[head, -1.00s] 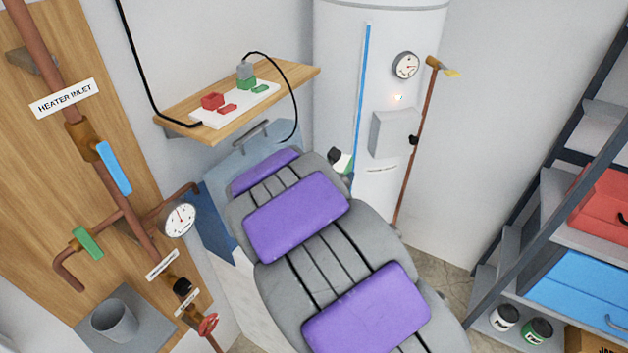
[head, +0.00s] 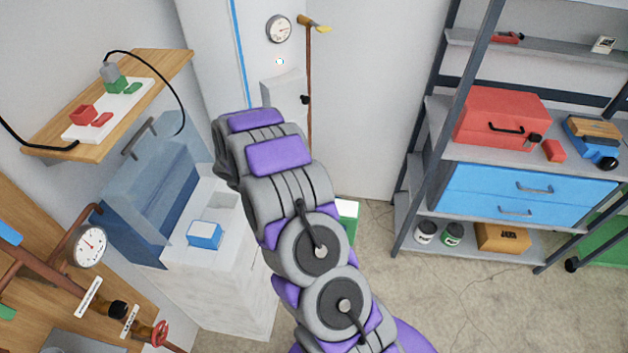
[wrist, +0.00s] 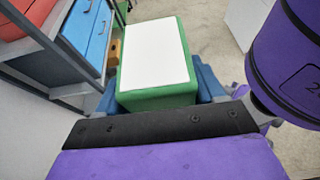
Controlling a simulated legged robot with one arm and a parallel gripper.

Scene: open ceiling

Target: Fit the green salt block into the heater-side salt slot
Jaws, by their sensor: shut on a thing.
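The green salt block (wrist: 152,98), with a white face, is held between the blue fingers of my gripper (wrist: 155,90) in the wrist view. In the head view a corner of the block (head: 348,209) shows to the right of my arm, which hides my gripper. The block is in the air, apart from the white salt box (head: 215,285). That box has its blue lid (head: 150,190) raised. An empty recess, the heater-side slot (head: 221,204), shows in its top toward the heater, partly behind my arm. A blue and white block (head: 204,235) sits nearer the front of the box.
The white heater tank (head: 210,70) stands behind the box. A wooden wall shelf (head: 50,140) with a plug and cable is at upper left. A metal rack (head: 425,165) with red and blue cases stands right. Floor (head: 420,300) between box and rack is clear.

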